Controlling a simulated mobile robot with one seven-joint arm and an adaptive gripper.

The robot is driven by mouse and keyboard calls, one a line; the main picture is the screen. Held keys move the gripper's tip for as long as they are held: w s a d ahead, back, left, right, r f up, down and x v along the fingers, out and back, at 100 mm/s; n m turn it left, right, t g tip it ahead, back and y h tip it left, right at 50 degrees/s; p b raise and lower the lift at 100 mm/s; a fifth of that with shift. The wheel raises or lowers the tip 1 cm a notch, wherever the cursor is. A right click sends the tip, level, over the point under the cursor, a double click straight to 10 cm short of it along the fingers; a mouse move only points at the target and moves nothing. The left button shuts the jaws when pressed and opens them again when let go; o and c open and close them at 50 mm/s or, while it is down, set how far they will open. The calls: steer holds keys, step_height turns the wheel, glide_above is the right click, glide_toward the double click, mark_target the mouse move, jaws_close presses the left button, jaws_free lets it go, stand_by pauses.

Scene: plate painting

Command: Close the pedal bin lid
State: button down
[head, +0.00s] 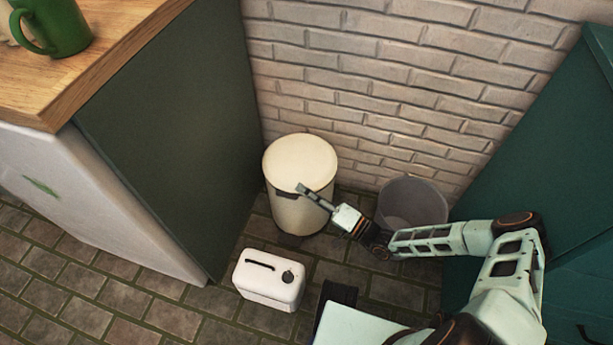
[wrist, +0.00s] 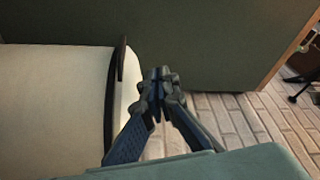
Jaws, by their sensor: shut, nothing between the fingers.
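The cream pedal bin (head: 300,210) stands upright against the brick wall. Its round lid (head: 300,160) looks down flat on the rim. The bin's pale body also fills the left of the wrist view (wrist: 50,110), with a dark piece (wrist: 117,75) along its edge. My gripper (head: 301,188) is at the front right edge of the lid, with its fingers together and nothing between them. In the wrist view its fingertips (wrist: 157,80) meet just right of the bin. I cannot tell whether they touch the lid.
A white canister (head: 269,280) stands on the tiled floor in front of the bin. A grey open bucket (head: 412,203) is to the right, behind my arm. A dark green cabinet side (head: 170,130) bounds the left, and a teal cabinet (head: 540,160) the right.

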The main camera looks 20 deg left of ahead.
steer(key=shift+s+f+b, duration=0.15)
steer(key=shift+f+b, duration=0.2)
steer(key=shift+f, duration=0.85)
steer(key=shift+s+f+b, duration=0.15)
steer(key=shift+f+b, duration=0.15)
steer(key=shift+f, duration=0.85)
steer(key=shift+d+f, duration=0.1)
steer(key=shift+d, duration=0.05)
steer(key=shift+w+d+f, duration=0.1)
steer(key=shift+d+f, duration=0.05)
steer(key=shift+d, duration=0.1)
glide_toward(297, 196)
steer(key=w+d, duration=0.1)
steer(key=w+d+f, duration=0.1)
steer(key=shift+w+d+f, duration=0.2)
steer(key=shift+w+d, duration=0.05)
steer(key=shift+w, duration=0.15)
